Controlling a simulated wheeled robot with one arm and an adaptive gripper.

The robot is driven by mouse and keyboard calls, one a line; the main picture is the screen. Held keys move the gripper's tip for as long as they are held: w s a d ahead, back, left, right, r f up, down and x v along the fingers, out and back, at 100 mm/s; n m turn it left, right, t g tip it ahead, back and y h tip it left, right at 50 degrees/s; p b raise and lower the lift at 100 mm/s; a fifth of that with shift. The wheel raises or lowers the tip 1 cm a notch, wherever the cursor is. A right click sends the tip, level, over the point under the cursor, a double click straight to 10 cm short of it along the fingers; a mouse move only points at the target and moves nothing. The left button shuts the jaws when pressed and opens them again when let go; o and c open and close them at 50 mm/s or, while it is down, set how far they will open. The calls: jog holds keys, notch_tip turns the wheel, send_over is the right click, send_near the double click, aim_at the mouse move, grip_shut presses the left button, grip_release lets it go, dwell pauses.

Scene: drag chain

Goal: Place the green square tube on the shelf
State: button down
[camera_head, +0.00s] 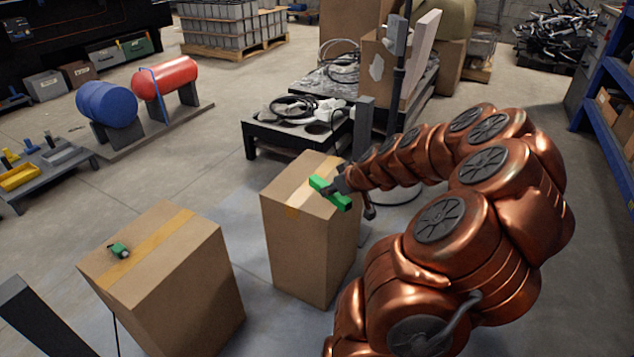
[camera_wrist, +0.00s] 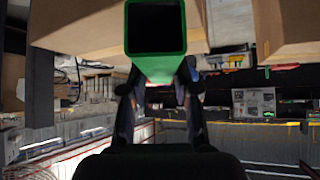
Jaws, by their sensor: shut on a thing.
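The green square tube (camera_head: 321,185) is in my gripper (camera_head: 338,187), over the top of the middle cardboard box in the head view. I cannot tell whether it touches the box. In the wrist view the tube (camera_wrist: 160,66) shows its dark, open square end toward the camera. My gripper (camera_wrist: 160,90) is shut on it, one finger on each side. A blue shelf (camera_head: 588,80) stands at the right edge of the head view, partly cut off, with cardboard boxes on it.
The middle cardboard box (camera_head: 299,245) stands below my gripper. A left box (camera_head: 180,295) carries a small green object (camera_head: 119,250). A low black table (camera_head: 290,138) with cables stands behind. A red tank (camera_head: 166,76) and a blue tank (camera_head: 107,104) are at back left. Floor between is clear.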

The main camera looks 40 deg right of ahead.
jog(key=w+d+b, duration=0.1)
jog(key=w+d, duration=0.1)
jog(key=w, duration=0.2)
jog(key=w+d+f+b, duration=0.1)
jog(key=w+d, duration=0.2)
jog(key=w, duration=0.1)
jog(key=w+d+b, duration=0.1)
jog(key=w+d, duration=0.1)
jog(key=w, duration=0.2)
jog(key=shift+w+d+f, duration=0.2)
jog(key=shift+f, duration=0.1)
jog(key=shift+w+d+r, duration=0.1)
jog(key=shift+w+d, duration=0.1)
jog(key=shift+w, duration=0.25)
jog(key=shift+f+b, duration=0.8)
jog(key=shift+f, duration=1)
jog(key=shift+f, duration=0.1)
jog(key=c, duration=0.9)
grip_release()
jog(key=shift+o, duration=0.2)
jog(key=shift+r, duration=0.25)
jog(key=d+p+v, duration=0.1)
jog(key=p+v, duration=0.2)
jog(key=v, duration=0.8)
jog(key=shift+s+a+r, duration=0.3)
jog(key=shift+a, duration=0.15)
